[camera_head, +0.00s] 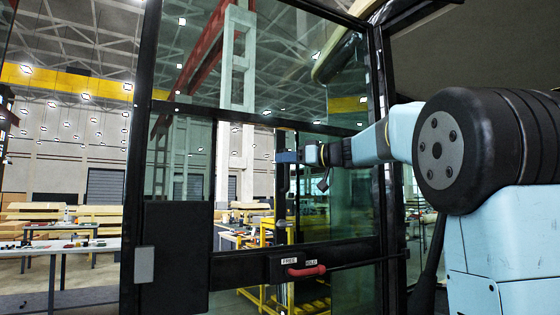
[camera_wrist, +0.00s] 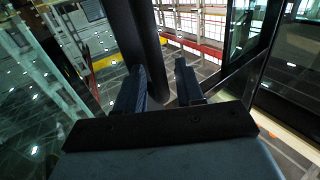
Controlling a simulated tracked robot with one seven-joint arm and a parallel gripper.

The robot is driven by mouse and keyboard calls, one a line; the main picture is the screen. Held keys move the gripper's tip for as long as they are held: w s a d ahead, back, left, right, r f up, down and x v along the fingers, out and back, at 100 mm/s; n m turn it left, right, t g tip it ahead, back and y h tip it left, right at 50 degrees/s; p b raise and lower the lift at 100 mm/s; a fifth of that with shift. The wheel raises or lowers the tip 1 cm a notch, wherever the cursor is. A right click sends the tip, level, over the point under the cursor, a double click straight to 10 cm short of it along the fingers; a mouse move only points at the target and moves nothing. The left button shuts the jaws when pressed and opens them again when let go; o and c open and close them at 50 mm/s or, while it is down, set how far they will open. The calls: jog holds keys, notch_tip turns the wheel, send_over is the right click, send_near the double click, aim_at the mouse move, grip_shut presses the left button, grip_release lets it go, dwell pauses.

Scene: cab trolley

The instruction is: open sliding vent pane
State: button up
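The glazed cab door has a black frame (camera_head: 372,100). The vent pane (camera_head: 340,200) is tinted glass at the right of its middle band. Left of it, a strip looks clear and untinted. A dark upright grip bar (camera_head: 283,180) stands at the pane's left edge. My gripper (camera_head: 287,157) reaches from the right to this bar's upper part. In the wrist view, its two dark fingers (camera_wrist: 160,72) are apart, and a black upright bar (camera_wrist: 150,45) stands between them, nearer the left finger. I cannot tell whether either finger touches it.
A red lever (camera_head: 305,271) with FREE and HOLD labels sits on the lower rail. A small latch-like part (camera_head: 281,223) is below the grip bar. A black panel (camera_head: 178,255) fills the door's lower left. Workbenches (camera_head: 68,245) stand beyond the door.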

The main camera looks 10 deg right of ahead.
jog(key=v, duration=1.3)
jog(key=shift+s+d, duration=0.25)
jog(key=shift+d, duration=0.05)
jog(key=shift+f, duration=0.1)
jog(key=s+a+f+m+g+h, duration=0.2)
jog(key=s+a+f+m+h, duration=0.15)
jog(key=s+f, duration=0.45)
jog(key=s+a+f+m+g+h, duration=0.25)
jog(key=s+a+f, duration=0.2)
jog(key=f, duration=0.65)
jog(key=s+d+f+m+h, duration=0.2)
jog(key=s+f+h, duration=0.2)
jog(key=s+f, duration=0.4)
jog(key=s+d+f+m+h, duration=0.2)
jog(key=s+f+h, duration=0.2)
jog(key=s+f, duration=0.4)
notch_tip(320, 180, down, 4)
jog(key=shift+d+f+g, duration=0.1)
jog(key=shift+d+g, duration=0.1)
jog(key=shift+g, duration=0.25)
